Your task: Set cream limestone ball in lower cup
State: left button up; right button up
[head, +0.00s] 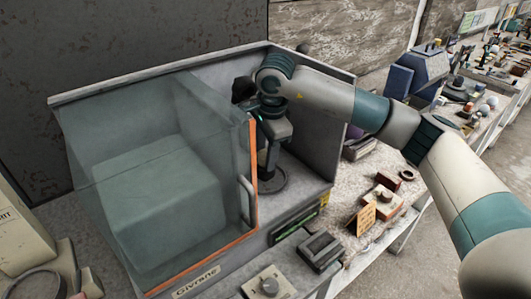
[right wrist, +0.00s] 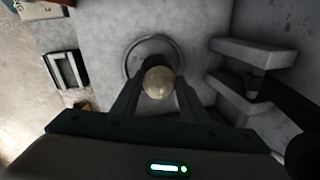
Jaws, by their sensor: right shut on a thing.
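The cream ball (right wrist: 158,83) sits between the fingertips of my right gripper (right wrist: 157,92) in the right wrist view, and the gripper is shut on it. In the head view my right gripper (head: 267,158) points down inside the grey cabinet, and the ball cannot be made out clearly there. Below it is a dark round base with a raised rim (head: 272,181). The rim also shows just beyond the ball in the right wrist view (right wrist: 129,60). A dark shape behind the ball may be a cup, but the ball and fingers partly hide it. My left gripper is not in view.
A clear door with an orange edge (head: 252,180) and a handle (head: 246,200) stands close left of my right gripper. A pale block (head: 160,205) shows through the glass. Pale ledges (right wrist: 252,53) stand to the right in the wrist view. The bench outside holds several small objects.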

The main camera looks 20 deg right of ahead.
jog(key=shift+d+f, duration=0.15)
jog(key=shift+f, duration=0.2)
jog(key=shift+d+f+b, duration=0.1)
jog(key=shift+b, duration=0.25)
jog(key=o, duration=0.9)
jog(key=shift+o, duration=1.2)
jog(key=shift+s+f, duration=0.1)
jog(key=shift+d, duration=0.1)
jog(key=shift+f, duration=0.1)
jog(key=shift+r, duration=0.2)
jog(key=shift+a+r+p, duration=0.2)
jog(key=shift+r, duration=0.8)
jog(key=shift+a+r+p, duration=0.15)
jog(key=shift+r+p, duration=0.05)
jog(key=shift+r, duration=0.75)
jog(key=shift+a+r, duration=0.1)
jog(key=shift+r, duration=0.1)
